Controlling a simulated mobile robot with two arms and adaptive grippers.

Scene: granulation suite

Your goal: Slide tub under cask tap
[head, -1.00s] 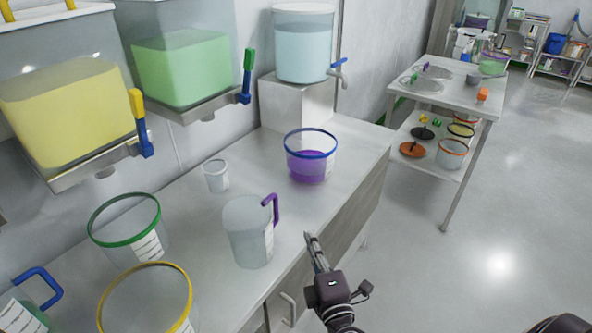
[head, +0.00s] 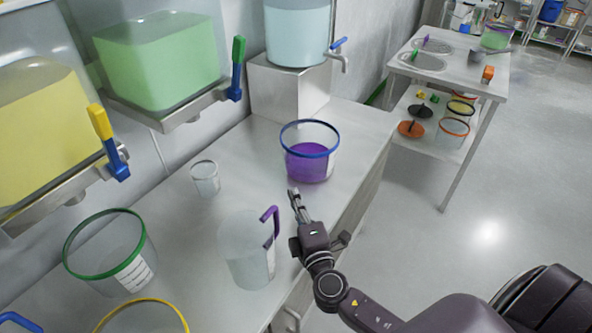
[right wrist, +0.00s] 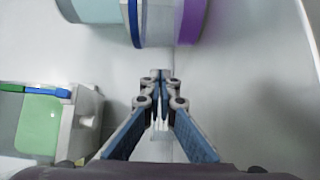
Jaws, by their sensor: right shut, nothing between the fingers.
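The clear tub (head: 310,165) with a blue rim and purple liquid stands upright on the counter. It also shows at the top of the right wrist view (right wrist: 190,22). The cask (head: 297,35) of pale blue liquid sits on a light block behind it. The cask tap (head: 341,56) has a blue handle and sticks out to the right, beyond the tub. My right gripper (head: 294,192) is shut and empty, just in front of the tub, and its fingertips (right wrist: 161,76) point at it with a small gap. My left gripper is not in view.
A jug (head: 245,252) with a purple handle stands close to my right gripper. A small cup (head: 205,180), a green-rimmed tub (head: 112,262) and a yellow-rimmed tub (head: 140,318) stand left. The counter between the tub and the block (head: 288,92) looks clear.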

